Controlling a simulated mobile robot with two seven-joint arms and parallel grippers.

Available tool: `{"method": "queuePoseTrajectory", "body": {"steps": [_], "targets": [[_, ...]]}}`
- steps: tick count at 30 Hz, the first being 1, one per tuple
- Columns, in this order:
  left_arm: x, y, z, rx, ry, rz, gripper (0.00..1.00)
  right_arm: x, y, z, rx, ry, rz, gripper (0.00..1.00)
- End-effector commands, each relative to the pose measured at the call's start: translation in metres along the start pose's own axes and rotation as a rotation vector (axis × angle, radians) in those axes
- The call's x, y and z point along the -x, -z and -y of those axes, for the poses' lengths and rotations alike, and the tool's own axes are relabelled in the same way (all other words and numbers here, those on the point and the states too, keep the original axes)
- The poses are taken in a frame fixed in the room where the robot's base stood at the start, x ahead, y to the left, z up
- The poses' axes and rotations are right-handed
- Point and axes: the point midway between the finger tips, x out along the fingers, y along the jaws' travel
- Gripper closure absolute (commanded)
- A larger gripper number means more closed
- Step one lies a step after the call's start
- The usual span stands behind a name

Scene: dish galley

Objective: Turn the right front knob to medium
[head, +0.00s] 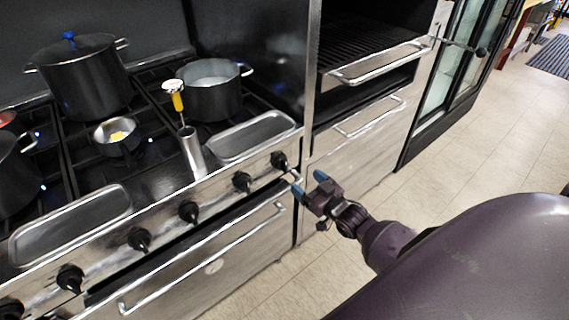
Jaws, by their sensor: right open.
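A row of black knobs runs along the steel front of the stove (165,222). The rightmost knob (279,161) sits near the stove's right end, and another knob (242,181) is just left of it. The pictures do not show which one is called the right front knob, and the knob markings are too small to read. My right gripper (309,184), with blue fingertips, is open and empty. It is just right of and a little below the rightmost knob in the picture, apart from it. My left gripper is not in view.
A steel oven handle (205,258) runs below the knobs. A large lidded pot (83,75), an open pot (208,90), a small pan (117,137) and a steel cylinder with a yellow-handled tool (178,98) stand on the stove. The tiled floor (470,160) at right is clear.

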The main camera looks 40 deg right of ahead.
Motion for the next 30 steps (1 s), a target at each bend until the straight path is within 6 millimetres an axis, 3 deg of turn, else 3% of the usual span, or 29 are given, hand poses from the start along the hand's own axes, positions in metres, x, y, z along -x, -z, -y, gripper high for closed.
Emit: {"method": "queuePoseTrajectory", "body": {"steps": [18, 30], "targets": [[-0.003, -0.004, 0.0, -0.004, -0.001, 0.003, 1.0, -0.088, 0.0, 0.0, -0.001, 0.001, -0.001, 0.21], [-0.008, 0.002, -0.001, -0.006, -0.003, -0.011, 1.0, -0.106, 0.0, 0.0, -0.001, 0.0, -0.001, 0.21]]}}
